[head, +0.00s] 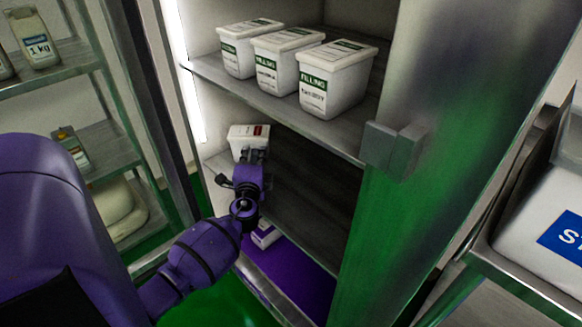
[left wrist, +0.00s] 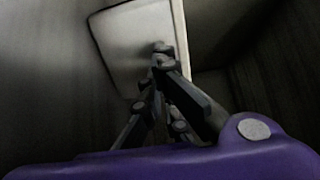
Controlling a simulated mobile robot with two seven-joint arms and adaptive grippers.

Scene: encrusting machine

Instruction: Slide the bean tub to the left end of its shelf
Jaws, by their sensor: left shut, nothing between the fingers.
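A white tub (head: 241,131) with a red mark, likely the bean tub, stands on the middle shelf of the open cabinet, at that shelf's left end near the lit door frame. Its lettering is too small to read. My left gripper (head: 255,155) is just in front of the tub and hides its lower right part. In the left wrist view the tub's pale face (left wrist: 125,45) lies beyond the fingertips (left wrist: 160,55). The fingers are shut with nothing between them. I cannot tell whether they touch the tub. My right gripper is out of view.
Several white filling tubs with green labels, one of them large in front (head: 333,85), line the shelf above. The dark middle shelf (head: 310,185) is bare to the right. A small box (head: 265,236) lies below. The green door (head: 430,190) stands at right.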

